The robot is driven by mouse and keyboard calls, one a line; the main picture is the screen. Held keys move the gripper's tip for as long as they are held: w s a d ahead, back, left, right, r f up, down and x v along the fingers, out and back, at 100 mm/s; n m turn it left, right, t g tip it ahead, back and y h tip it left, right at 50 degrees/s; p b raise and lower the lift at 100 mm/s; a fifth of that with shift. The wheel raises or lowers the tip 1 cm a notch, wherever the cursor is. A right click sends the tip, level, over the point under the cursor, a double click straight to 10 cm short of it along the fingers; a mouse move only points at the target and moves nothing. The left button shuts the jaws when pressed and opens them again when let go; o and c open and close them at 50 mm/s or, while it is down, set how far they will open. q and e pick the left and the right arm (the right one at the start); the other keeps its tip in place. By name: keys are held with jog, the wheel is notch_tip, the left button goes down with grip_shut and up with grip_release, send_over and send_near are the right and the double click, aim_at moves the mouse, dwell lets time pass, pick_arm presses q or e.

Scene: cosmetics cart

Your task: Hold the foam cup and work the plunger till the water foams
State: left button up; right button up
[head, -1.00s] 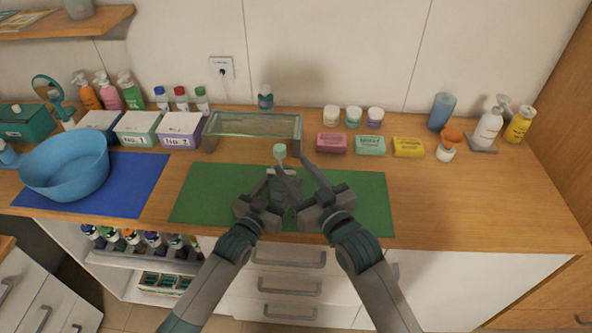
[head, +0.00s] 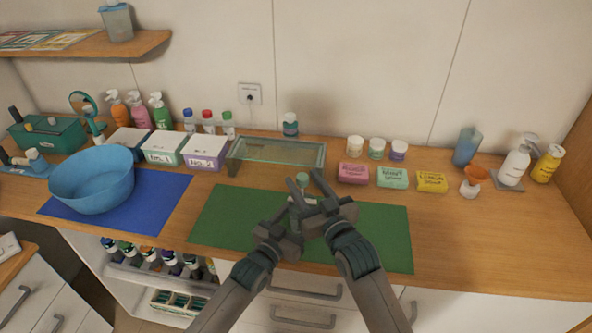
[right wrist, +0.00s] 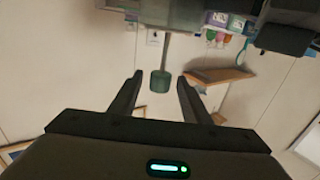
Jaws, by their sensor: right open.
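The plunger's pale green knob (head: 302,177) shows above the green mat (head: 385,225) in the head view. In the right wrist view the plunger knob (right wrist: 160,82) hangs on a thin rod between my right fingertips, with gaps on both sides. My right gripper (head: 304,180) is open around the knob. The foam cup below is mostly hidden by my grippers. My left gripper (head: 280,238) is low beside it, left of the right gripper. Its fingertips are hidden, so I cannot tell whether they grip the cup. Water and foam cannot be seen.
A glass tray (head: 277,151) stands behind the mat. The blue basin (head: 92,182) is at left on a blue mat. Soap bars (head: 354,173), jars (head: 377,148) and pump bottles (head: 515,162) line the back right. The counter right of the green mat is clear.

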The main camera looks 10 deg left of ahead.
jog(key=shift+x, duration=2.75)
